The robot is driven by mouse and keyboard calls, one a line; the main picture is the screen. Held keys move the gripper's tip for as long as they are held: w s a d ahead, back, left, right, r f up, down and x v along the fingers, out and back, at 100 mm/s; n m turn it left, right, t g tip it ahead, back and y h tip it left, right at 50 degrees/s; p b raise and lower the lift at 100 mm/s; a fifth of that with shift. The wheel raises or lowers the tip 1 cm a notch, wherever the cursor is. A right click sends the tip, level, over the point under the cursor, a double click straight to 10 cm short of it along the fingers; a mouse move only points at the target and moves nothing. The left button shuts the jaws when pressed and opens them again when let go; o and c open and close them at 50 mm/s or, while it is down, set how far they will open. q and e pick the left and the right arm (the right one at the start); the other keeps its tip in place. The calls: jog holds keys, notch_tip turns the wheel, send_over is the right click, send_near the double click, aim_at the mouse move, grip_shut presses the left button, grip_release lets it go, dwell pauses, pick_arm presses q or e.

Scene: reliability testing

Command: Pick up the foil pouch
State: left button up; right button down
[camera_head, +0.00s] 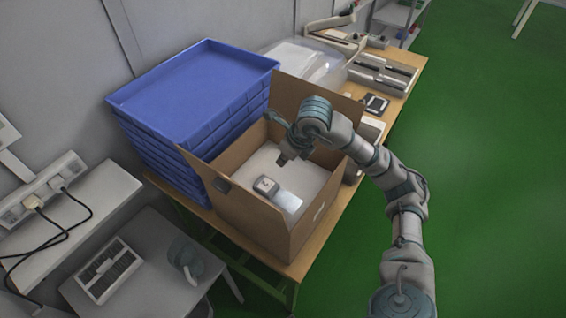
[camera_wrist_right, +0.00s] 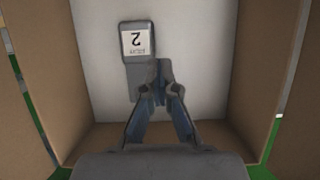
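A silver-grey item with a shiny part, apparently the foil pouch (camera_head: 287,202), lies on the pale floor of an open cardboard box (camera_head: 262,226). In the right wrist view the item (camera_wrist_right: 139,74) is grey, with a white label marked "2" at its upper end. My right gripper (camera_head: 283,158) is over the box opening, above and to one side of the item. I cannot make out my left gripper.
Blue trays (camera_head: 195,88) are stacked beside the box on the wooden table (camera_head: 322,225). Raised box walls and flaps surround the opening. Open green floor (camera_head: 490,190) is on the right.

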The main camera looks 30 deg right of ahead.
jog(key=shift+c, duration=1.9)
grip_release()
jog(key=shift+a, duration=0.25)
jog(key=shift+d+r, duration=0.1)
